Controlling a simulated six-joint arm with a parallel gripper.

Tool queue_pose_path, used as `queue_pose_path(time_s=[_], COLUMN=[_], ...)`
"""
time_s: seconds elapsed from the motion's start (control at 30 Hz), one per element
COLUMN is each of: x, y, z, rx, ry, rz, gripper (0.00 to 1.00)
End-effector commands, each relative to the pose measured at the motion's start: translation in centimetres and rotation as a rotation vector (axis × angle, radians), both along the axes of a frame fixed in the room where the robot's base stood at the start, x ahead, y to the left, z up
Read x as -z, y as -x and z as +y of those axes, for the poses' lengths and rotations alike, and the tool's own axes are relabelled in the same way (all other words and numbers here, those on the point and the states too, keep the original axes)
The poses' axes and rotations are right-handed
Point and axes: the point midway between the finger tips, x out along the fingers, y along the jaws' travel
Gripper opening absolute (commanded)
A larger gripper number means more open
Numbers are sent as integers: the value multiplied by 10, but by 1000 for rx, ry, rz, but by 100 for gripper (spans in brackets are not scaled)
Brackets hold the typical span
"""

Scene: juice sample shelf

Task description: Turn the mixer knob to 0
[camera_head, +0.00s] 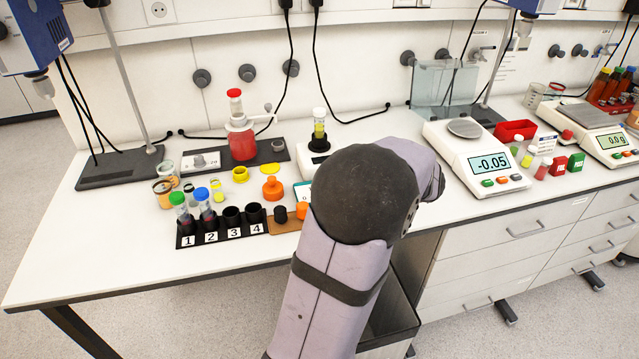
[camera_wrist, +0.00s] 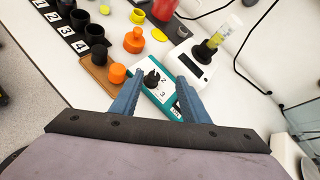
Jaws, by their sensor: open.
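The mixer knob (camera_wrist: 152,79) is small and black. It sits on a white panel with a teal edge (camera_wrist: 146,99) and printed digits, in the middle of the wrist view; its exact setting is too small to read. In the head view only a corner of this panel (camera_head: 301,190) shows beside my arm, and the knob is hidden. My gripper (camera_wrist: 160,77) is open, with its two blue fingers apart, one on each side of the knob in the wrist view. I cannot tell whether either finger touches it. My arm hides the gripper in the head view.
A white device (camera_head: 313,157) with a yellow-filled tube (camera_head: 319,124) stands just behind the panel. Orange and black caps on a brown board (camera_head: 284,226) lie left of it. A numbered black rack (camera_head: 222,233) stands further left. A scale (camera_head: 473,160) stands to the right.

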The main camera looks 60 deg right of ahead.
Motion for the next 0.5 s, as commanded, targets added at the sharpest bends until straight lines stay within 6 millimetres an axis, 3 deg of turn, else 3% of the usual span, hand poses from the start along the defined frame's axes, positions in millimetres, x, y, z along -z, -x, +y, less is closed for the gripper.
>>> queue_pose_path(time_s=[0.5], x=[43], y=[0], z=[-7], rx=[56], ry=[-231], rz=[-242], gripper=[42])
